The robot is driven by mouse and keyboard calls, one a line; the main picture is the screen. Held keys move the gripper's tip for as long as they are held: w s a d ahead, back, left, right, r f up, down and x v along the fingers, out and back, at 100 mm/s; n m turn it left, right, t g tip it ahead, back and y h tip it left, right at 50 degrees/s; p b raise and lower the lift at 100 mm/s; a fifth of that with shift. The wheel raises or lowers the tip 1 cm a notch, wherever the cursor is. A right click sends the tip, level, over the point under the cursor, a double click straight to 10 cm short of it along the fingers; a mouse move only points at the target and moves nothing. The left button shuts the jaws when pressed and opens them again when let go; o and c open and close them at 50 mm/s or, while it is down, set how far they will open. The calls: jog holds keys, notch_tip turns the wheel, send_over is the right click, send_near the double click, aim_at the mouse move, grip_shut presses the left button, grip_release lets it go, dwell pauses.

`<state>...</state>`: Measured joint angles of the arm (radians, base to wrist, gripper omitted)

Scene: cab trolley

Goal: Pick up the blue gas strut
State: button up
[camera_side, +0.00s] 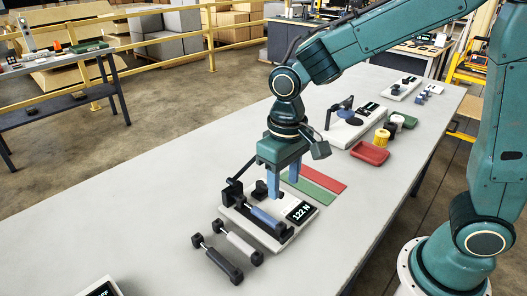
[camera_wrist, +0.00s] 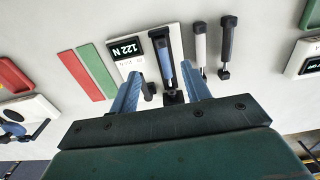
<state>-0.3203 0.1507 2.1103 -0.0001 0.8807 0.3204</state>
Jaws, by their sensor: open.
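The blue gas strut (camera_side: 265,217) lies in a white test stand (camera_side: 270,241) whose display reads 122 N. It also shows in the wrist view (camera_wrist: 165,64), with a black end toward the top of the picture. My gripper (camera_side: 283,186) points down just above and behind the stand, open and empty. In the wrist view the two blue fingers (camera_wrist: 161,74) stand apart, one on each side of the strut in the picture. I cannot tell the exact height between fingertips and strut.
A light grey strut (camera_side: 241,242) and a black strut (camera_side: 223,265) lie in front of the stand. Red (camera_side: 324,178) and green (camera_side: 307,187) strips lie behind it. A red tray (camera_side: 370,153) and a yellow cup (camera_side: 381,138) stand farther back.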

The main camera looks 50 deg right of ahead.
send_over(280, 225)
jog(key=shift+s+d+f, duration=0.1)
jog(key=shift+d+f, duration=0.05)
jog(key=shift+f, duration=3.75)
jog(key=shift+f, duration=2.6)
grip_shut()
jog(key=shift+r, duration=0.15)
notch_tip(280, 225, up, 20)
